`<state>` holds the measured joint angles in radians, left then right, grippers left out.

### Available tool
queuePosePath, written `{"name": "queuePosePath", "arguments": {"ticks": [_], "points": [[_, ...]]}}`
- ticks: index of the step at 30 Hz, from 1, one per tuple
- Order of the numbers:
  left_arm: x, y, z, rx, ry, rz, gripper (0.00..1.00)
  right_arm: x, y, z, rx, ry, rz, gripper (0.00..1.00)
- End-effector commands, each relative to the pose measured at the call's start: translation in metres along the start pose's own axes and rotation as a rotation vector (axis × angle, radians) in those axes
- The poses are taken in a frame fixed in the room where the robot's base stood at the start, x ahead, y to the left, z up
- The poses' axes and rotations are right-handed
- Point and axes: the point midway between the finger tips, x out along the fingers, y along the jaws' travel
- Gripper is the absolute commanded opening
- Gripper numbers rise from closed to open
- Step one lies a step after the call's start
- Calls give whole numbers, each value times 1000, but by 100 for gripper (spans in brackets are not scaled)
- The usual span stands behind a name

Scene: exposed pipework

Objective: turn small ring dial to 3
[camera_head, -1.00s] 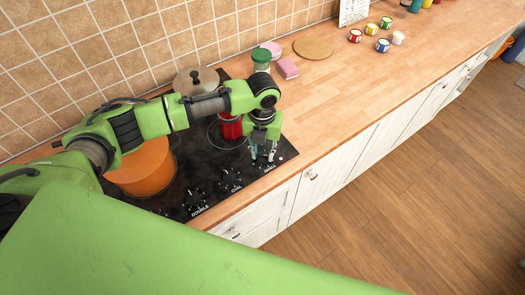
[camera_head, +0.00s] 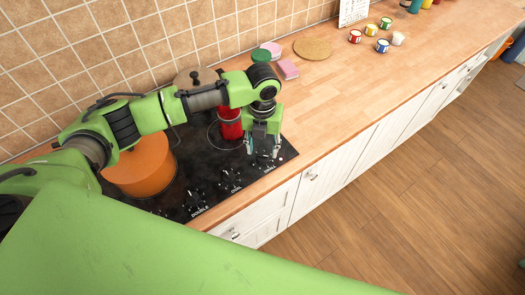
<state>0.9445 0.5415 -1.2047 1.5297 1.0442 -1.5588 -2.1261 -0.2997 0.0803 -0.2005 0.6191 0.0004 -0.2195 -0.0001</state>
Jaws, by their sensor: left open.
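The black hob (camera_head: 215,165) has a row of black dials along its front edge. One dial (camera_head: 194,197) is at the left, labelled double, and another dial (camera_head: 231,174) is in the middle. The small ring dial lies at the right end, under my left gripper (camera_head: 263,154). The gripper's fingers hide most of it, so its setting cannot be read. My left gripper is open and points down over that corner of the hob. Whether its fingertips touch the dial is unclear. My right gripper is out of view.
An orange pot (camera_head: 142,166) and a red container (camera_head: 230,124) stand on the hob beside my left arm. The wooden counter (camera_head: 340,95) to the right is mostly clear.

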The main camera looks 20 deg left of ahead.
Motion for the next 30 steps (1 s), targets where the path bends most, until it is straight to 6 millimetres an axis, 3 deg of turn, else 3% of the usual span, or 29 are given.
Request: {"name": "queuePosePath", "arguments": {"ticks": [6, 12, 18, 30], "points": [[-50, -1, 1, 2, -5, -3, 42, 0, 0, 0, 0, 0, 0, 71], [-82, -1, 1, 1, -4, -2, 42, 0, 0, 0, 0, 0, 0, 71], [-93, 0, 0, 1, -1, -2, 42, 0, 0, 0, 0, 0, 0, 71], [-93, 0, 0, 1, -1, -2, 42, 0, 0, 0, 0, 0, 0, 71]]}}
